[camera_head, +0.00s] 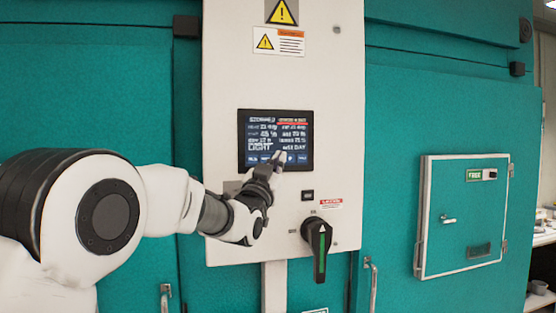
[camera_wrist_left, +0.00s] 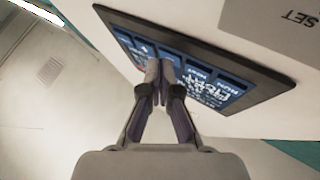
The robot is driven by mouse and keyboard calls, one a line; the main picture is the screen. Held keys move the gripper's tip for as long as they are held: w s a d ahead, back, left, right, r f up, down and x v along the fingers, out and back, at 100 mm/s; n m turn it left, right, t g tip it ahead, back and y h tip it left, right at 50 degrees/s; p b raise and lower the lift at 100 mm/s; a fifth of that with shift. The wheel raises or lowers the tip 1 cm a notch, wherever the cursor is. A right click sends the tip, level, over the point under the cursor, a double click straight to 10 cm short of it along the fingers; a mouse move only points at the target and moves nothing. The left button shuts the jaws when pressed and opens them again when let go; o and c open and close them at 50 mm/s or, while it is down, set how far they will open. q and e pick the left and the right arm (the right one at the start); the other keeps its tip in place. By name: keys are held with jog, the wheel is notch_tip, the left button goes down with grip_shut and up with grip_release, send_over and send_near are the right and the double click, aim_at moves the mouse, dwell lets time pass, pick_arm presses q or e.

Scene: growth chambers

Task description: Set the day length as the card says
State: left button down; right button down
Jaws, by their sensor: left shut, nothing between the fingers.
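The dark touch screen (camera_head: 262,133) sits on the white control panel (camera_head: 225,80), with rows of white text, the word LIGHT and a row of blue buttons along its bottom. My left gripper (camera_head: 281,158) is shut and empty, its fingertips at the lower right part of the screen. In the left wrist view the closed fingers (camera_wrist_left: 161,72) point at the button row of the screen (camera_wrist_left: 225,88). I cannot tell whether they touch it. A grey plate marked SET (camera_wrist_left: 285,20) shows beside the screen; I cannot make out a card with a day length. My right gripper is out of view.
A black rotary switch (camera_head: 319,248) with a green pointer stands below the screen. Warning labels (camera_head: 279,42) are above it. Teal chamber walls (camera_head: 420,100) flank the panel, with a small door (camera_head: 462,240) marked FREE at right. Door handles show low down.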

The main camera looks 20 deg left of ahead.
pick_arm(q)
jog(key=shift+s+d+f+b, duration=0.15)
jog(key=shift+s+d+b, duration=0.2)
jog(key=shift+b, duration=0.35)
jog(key=shift+s+d, duration=0.1)
jog(key=shift+s, duration=0.1)
jog(key=s+d+b, duration=0.1)
jog(key=s+b, duration=0.1)
jog(key=s+d+b, duration=0.1)
jog(key=s, duration=0.1)
jog(key=shift+s+d, duration=0.1)
jog(key=shift+d, duration=0.25)
